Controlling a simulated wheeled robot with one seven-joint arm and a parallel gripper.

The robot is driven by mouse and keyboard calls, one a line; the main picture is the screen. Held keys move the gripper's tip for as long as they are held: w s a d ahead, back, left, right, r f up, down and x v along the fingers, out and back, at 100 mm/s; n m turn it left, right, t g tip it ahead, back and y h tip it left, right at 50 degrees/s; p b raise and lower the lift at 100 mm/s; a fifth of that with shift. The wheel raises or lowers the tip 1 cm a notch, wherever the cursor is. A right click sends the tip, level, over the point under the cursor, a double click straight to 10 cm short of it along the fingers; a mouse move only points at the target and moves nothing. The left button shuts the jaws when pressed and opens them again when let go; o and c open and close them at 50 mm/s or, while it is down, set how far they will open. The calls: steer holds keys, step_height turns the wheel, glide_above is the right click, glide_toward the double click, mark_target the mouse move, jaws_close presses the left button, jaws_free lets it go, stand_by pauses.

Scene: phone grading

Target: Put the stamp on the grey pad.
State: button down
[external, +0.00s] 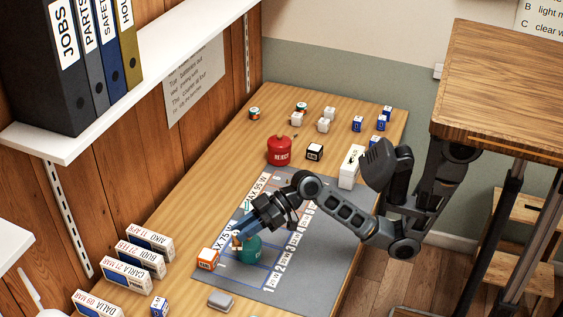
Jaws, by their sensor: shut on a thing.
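My gripper (238,240), with dark and blue parts, points down-left over the near half of the grey mat. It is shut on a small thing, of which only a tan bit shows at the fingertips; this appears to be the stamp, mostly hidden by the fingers. A green rounded object (250,250) is right beside and below the fingertips; I cannot tell if they touch. A small grey pad-like block (221,301) lies at the near edge of the mat, below my gripper in the picture and apart from it.
The grey mat (325,255) has printed rows and numbers. An orange-and-white box (207,260) stands left of the gripper. Name-labelled white boxes (150,241) line the left edge. A red REJECT container (279,151) and several small boxes stand farther back.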

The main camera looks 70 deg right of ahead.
steer(key=shift+w+a+f+p, duration=0.1)
steer(key=shift+w+a+f, duration=0.1)
steer(key=shift+a+f, duration=1.6)
steer(key=shift+w+a+f+p, duration=0.15)
steer(key=shift+w+a+f, duration=0.05)
steer(key=shift+a+f, duration=1.55)
steer(key=shift+w+a+f+p, duration=0.1)
steer(key=shift+w+a+f, duration=0.1)
steer(key=shift+a+f, duration=1.6)
steer(key=shift+f, duration=0.1)
steer(key=c, duration=0.9)
jaws_free()
steer(key=shift+c, duration=0.2)
